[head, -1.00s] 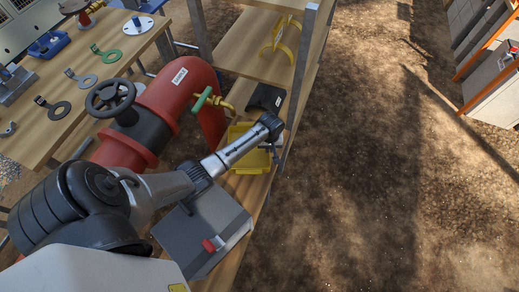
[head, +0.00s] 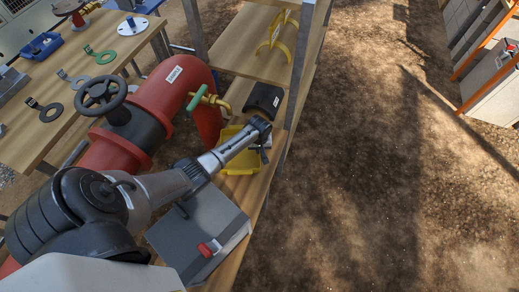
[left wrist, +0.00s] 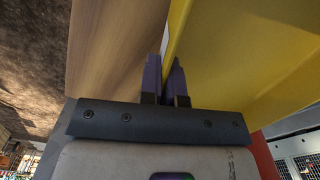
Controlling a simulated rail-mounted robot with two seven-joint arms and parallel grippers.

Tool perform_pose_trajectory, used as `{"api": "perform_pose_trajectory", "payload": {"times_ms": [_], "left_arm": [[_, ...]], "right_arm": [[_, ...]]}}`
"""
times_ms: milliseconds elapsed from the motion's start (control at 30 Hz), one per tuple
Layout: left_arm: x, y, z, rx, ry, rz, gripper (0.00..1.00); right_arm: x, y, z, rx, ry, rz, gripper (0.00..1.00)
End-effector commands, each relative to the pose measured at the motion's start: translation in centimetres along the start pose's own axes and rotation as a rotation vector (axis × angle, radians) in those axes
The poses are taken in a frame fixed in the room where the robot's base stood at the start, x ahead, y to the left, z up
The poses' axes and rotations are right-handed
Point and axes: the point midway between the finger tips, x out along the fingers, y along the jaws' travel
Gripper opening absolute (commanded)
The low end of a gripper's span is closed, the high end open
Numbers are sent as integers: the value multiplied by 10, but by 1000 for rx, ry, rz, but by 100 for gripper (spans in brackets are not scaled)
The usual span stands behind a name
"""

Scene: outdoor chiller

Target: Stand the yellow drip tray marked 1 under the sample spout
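The yellow drip tray (head: 229,138) is on the wooden lower shelf, below and near the sample spout (head: 221,103), a brass tap with a green handle on the red pipe. My left arm hides part of the tray, and no mark 1 can be read. My left gripper (head: 264,148) is at the tray's right side. In the left wrist view its fingers (left wrist: 166,82) are close together, with the edge of the yellow tray (left wrist: 235,55) between them; they look shut on that wall. My right gripper is not in view.
A grey box (head: 205,230) with a red latch stands on the near shelf. A black object (head: 264,98) lies behind the tray, and a yellow hooped stand (head: 279,38) is on the upper shelf. A metal post and the shelf's right edge are close by.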

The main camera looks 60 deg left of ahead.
Motion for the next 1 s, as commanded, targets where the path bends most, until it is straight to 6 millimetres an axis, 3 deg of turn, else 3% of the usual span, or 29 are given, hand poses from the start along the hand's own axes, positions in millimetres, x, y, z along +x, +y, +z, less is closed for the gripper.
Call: {"api": "perform_pose_trajectory", "payload": {"times_ms": [300, 600, 867, 1000], "left_arm": [[3, 0, 0, 0, 1, 0, 0], [3, 0, 0, 0, 0, 0, 30], [1, 0, 0, 0, 1, 0, 30], [-14, 0, 0, 1, 1, 1, 30]], "right_arm": [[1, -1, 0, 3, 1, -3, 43], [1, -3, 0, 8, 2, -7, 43], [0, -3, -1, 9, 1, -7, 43], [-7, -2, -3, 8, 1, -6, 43]]}}
